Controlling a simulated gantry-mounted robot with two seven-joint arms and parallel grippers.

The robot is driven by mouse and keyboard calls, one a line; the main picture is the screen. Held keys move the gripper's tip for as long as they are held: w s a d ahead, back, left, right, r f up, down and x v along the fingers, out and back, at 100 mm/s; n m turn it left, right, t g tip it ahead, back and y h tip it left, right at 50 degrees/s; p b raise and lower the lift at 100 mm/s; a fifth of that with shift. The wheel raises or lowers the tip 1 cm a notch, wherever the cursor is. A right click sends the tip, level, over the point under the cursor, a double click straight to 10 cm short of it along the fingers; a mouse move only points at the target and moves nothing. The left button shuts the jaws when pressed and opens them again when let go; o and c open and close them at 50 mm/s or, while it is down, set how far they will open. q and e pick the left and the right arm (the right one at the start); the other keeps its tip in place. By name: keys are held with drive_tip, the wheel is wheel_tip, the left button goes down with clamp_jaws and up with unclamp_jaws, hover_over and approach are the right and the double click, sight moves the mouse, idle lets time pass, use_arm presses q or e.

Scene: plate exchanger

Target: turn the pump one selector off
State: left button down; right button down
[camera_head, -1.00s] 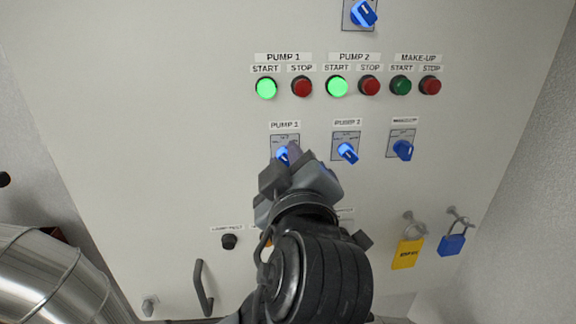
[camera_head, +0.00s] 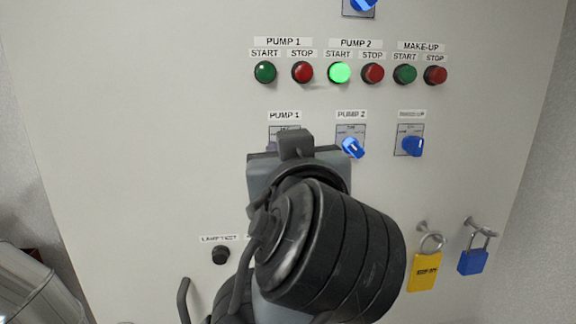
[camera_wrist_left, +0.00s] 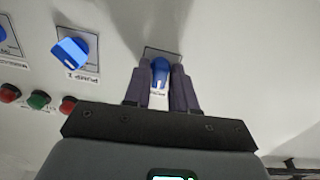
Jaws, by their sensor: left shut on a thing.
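The pump one selector (camera_wrist_left: 160,70) is a blue knob on a small grey plate. In the left wrist view it sits between the two dark fingers of my left gripper (camera_wrist_left: 160,84), which is shut on it. In the head view my left gripper (camera_head: 296,145) and wrist cover this knob, and only the top of its plate (camera_head: 284,131) shows under the PUMP 1 label (camera_head: 285,115). The pump one start lamp (camera_head: 265,72) is dark green, unlit. My right gripper is not in view.
The pump two selector (camera_head: 352,147) and make-up selector (camera_head: 412,146) sit to the right. The pump two start lamp (camera_head: 339,72) is lit green. A yellow padlock (camera_head: 424,271) and a blue padlock (camera_head: 473,261) hang lower right. A door handle (camera_head: 184,301) is lower left.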

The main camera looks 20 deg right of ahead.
use_arm(q)
drive_tip(key=shift+m, duration=0.5)
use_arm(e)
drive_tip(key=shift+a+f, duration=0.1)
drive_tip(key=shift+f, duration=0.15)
use_arm(q)
drive_tip(key=c, duration=1.1)
unclamp_jaws()
